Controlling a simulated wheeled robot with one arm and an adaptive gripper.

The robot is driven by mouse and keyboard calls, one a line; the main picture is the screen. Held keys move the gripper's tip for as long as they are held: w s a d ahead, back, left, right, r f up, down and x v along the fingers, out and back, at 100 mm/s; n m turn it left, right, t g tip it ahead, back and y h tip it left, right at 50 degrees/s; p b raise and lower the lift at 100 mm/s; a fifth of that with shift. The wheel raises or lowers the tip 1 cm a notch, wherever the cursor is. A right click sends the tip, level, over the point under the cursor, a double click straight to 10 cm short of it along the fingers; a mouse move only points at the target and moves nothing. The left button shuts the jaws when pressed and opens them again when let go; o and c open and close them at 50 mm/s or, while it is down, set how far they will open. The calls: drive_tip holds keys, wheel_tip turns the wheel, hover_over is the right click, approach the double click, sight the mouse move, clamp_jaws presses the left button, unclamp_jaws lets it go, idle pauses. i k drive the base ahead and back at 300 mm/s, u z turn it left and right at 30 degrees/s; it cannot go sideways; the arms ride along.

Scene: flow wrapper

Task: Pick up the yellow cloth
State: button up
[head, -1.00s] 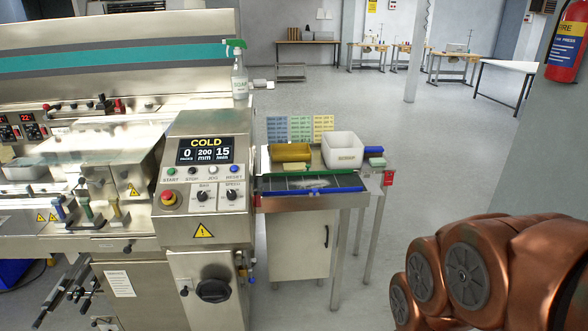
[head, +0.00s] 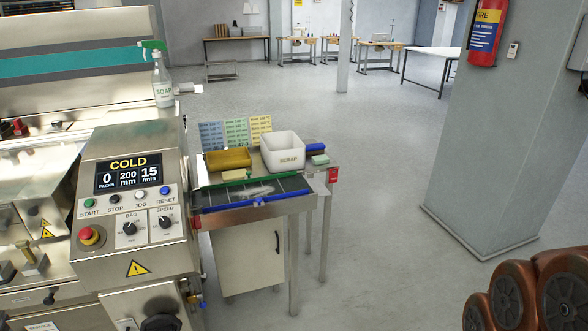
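No cloth can be made out with certainty in the head view. A yellow item (head: 228,158) lies at the left of the small side table; at this size I cannot tell whether it is a tray or folded cloth. A small pale yellow-green piece (head: 233,174) lies just in front of it. Part of my copper-coloured arm shows at the lower right corner, well apart from the table. My gripper is out of view.
A steel machine (head: 140,185) with a soap spray bottle (head: 162,80) stands left. A grey pillar (head: 500,150) stands right. Floor between is clear.

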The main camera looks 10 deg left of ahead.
sight(235, 175)
drive_tip(key=z, duration=0.2)
drive_tip(key=i, duration=3.05)
drive_tip(key=u, duration=3.5)
drive_tip(key=i, duration=0.55)
